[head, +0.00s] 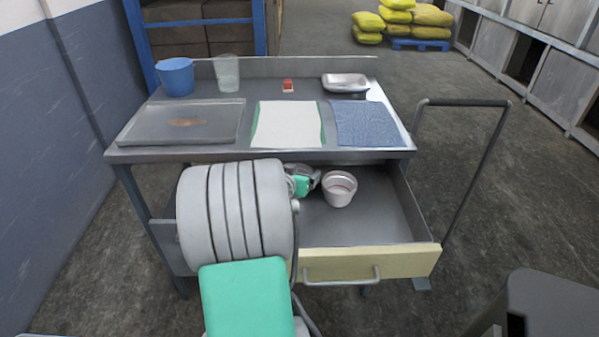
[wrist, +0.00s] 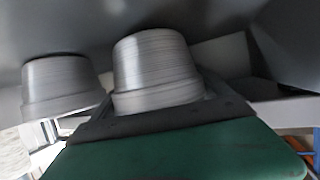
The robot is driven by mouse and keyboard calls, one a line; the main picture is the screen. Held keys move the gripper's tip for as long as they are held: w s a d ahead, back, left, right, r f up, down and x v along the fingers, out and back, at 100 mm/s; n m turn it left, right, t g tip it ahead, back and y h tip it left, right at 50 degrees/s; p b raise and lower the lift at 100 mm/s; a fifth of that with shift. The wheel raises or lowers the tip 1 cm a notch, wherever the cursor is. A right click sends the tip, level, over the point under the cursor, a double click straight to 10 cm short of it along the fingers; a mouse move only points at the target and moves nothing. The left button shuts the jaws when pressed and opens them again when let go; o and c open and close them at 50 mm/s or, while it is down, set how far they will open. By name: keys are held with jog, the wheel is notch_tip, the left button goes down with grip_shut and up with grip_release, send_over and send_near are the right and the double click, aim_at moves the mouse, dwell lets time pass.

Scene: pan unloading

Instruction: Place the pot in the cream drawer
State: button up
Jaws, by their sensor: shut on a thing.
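The cream drawer (head: 367,263) is pulled out below the table top, its floor partly hidden by my arm. My gripper (head: 316,178) is inside the drawer space, partly hidden behind my arm in the head view. In the wrist view my gripper is shut on a grey ribbed pot (wrist: 155,68), in the middle of the picture. A second similar pot (wrist: 60,82) is beside it on the left, apart from the jaws. In the head view only one pale pot (head: 340,190) shows, upright just right of my gripper; I cannot tell which of the two it is.
The table top holds a blue bucket (head: 176,77), a clear cup (head: 227,73), a grey tray (head: 150,122), a white cloth (head: 287,124), a blue cloth (head: 366,123), a red item (head: 288,86) and a metal dish (head: 345,82). The drawer's right part is clear.

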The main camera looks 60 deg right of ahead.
jog(key=shift+a+f, duration=0.15)
jog(key=shift+f, duration=0.15)
jog(key=shift+f, duration=0.15)
jog(key=o, duration=1.2)
jog(key=shift+c, duration=0.2)
jog(key=shift+r, duration=0.35)
jog(key=v, duration=1.1)
jog(key=shift+w+f+p, duration=0.1)
jog(key=shift+p, duration=0.2)
jog(key=shift+a, duration=0.45)
